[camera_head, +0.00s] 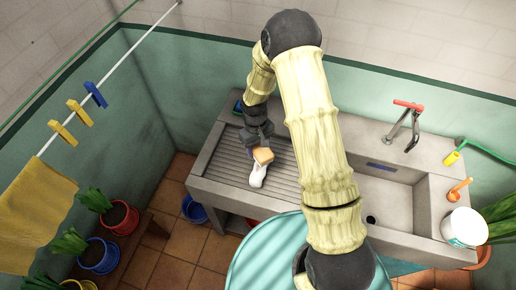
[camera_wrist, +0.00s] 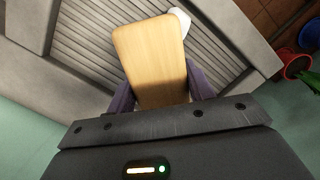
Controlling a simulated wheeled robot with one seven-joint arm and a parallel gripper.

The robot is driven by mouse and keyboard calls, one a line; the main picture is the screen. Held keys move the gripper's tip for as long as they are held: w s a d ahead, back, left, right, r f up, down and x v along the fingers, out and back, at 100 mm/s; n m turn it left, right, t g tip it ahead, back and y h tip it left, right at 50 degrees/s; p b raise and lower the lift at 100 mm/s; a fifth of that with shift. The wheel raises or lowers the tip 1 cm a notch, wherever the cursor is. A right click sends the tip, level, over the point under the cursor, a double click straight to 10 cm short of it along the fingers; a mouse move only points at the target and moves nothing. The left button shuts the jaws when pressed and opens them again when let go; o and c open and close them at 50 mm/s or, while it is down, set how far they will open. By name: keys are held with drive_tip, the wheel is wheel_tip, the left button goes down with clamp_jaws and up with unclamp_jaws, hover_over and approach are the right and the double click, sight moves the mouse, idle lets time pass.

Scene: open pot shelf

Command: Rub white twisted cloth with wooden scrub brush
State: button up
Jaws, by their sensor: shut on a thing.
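The wooden scrub brush (camera_head: 263,156) is held in my gripper (camera_head: 254,143) above the ribbed washboard of the sink. In the wrist view the brush (camera_wrist: 152,58) shows its pale wooden back between my gripper's two dark fingers (camera_wrist: 160,88). The white twisted cloth (camera_head: 259,174) lies on the ribs, partly under or just beyond the brush. A small bit of the cloth (camera_wrist: 181,20) shows past the brush's far end in the wrist view. The brush hides the rest, and I cannot tell whether its bristles touch the cloth.
The grey washboard (camera_head: 225,167) is mostly clear around the cloth. The sink basin (camera_head: 388,200) and tap (camera_head: 403,125) are at the right, with a white bucket (camera_head: 462,228) on the right rim. Potted plants (camera_head: 120,217) stand at the left.

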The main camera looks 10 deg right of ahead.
drive_tip(key=d+f+m+b, duration=0.3)
drive_tip(key=d+f+m, duration=0.2)
drive_tip(key=d, duration=0.4)
drive_tip(key=shift+d+f+y, duration=0.2)
drive_tip(key=shift+f+y, duration=0.1)
drive_tip(key=shift+f, duration=0.4)
drive_tip(key=shift+w+d, duration=0.1)
